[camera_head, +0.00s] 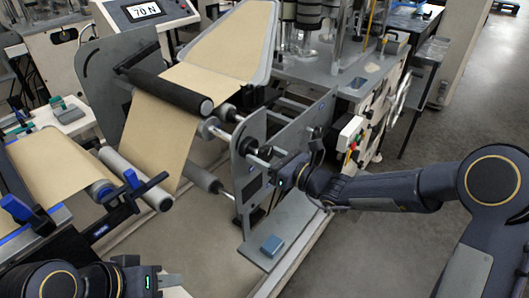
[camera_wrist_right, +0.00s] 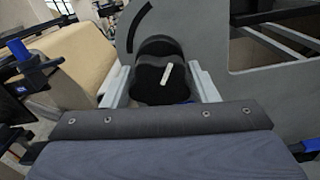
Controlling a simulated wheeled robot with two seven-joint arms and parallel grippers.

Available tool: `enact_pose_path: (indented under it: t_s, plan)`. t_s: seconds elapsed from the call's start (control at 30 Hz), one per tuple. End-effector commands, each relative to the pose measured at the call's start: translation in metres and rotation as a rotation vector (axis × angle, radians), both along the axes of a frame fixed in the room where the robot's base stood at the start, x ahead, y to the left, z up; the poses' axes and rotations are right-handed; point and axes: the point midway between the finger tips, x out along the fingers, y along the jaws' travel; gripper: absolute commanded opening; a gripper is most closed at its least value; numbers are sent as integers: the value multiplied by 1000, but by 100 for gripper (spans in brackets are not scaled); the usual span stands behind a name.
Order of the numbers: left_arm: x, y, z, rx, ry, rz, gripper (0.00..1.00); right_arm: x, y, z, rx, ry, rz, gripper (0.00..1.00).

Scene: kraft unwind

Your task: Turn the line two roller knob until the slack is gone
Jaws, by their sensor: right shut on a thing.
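The roller knob (camera_wrist_right: 152,90) is black and lobed, with a white mark on its face, in the right wrist view. My right gripper (camera_head: 268,160) is shut on it, with one pale finger on each side, at the grey side plate (camera_head: 248,180) of the stand. In the head view the gripper mostly hides the knob. The brown kraft web (camera_head: 160,137) runs over a black roller (camera_head: 168,92) and hangs down in front of it. I cannot tell how tight it is. My left gripper (camera_head: 172,281) is at the bottom left, away from the web; its opening is unclear.
A display (camera_head: 145,11) at the top reads 70 N. Grey floor at the right is clear.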

Motion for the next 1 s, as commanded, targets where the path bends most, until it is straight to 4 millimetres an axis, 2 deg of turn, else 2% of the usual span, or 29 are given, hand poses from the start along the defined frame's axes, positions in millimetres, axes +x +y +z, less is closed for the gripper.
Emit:
enact_pose_path:
  t_s: [0.53,0.9,0.93,1.0]
  plan:
    - [0,0,24,0,0,0,36,0,0,1,132,202,-1,31]
    - [0,0,26,0,0,0,36,0,0,-1,156,236,-1,31]
    - [0,0,26,0,0,0,36,0,0,-1,156,236,-1,55]
    - [0,0,26,0,0,0,36,0,0,-1,156,236,-1,64]
